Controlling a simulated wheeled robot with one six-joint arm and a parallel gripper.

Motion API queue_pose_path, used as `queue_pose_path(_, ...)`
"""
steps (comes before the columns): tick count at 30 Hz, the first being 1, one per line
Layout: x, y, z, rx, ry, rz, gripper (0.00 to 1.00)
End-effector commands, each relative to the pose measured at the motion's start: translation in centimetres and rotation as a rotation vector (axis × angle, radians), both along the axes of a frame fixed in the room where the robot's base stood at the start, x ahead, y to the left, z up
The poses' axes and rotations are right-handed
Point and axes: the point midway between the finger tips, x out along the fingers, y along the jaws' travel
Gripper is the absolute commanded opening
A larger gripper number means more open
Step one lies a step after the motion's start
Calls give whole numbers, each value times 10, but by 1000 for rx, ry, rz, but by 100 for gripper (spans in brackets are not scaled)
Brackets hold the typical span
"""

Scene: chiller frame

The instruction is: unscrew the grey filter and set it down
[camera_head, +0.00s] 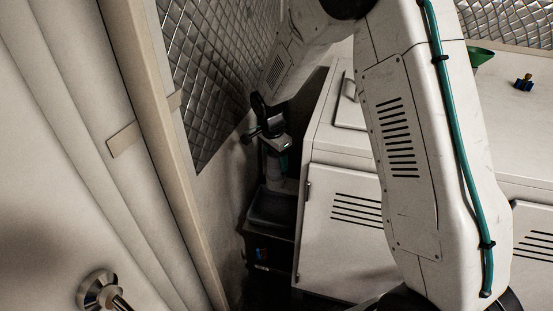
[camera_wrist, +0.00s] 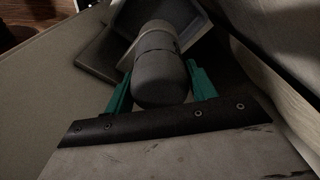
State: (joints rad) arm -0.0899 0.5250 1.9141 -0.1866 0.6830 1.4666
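The grey filter (camera_wrist: 160,68) is a rounded cylinder in the middle of the wrist view, with a seam around it. The green fingers of my gripper (camera_wrist: 160,84) lie along its left and right sides, and I see no clear gap at the fingertips. In the head view my gripper (camera_head: 281,160) is in the narrow recess left of the white cabinet, with a teal finger showing. The filter (camera_head: 275,168) is small and dim there, above a dark box.
The dark box (camera_head: 270,211) stands low in the recess. The white cabinet (camera_head: 340,235) closes in on the right, and a quilted metal wall (camera_head: 213,75) on the left.

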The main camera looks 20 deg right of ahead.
Motion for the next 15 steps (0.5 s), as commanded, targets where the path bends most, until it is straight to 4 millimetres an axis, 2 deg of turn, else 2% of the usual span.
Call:
queue_pose_path(8,1,0,1,1,-4,60,27)
queue_pose_path(15,2,1,1,1,-5,400,27)
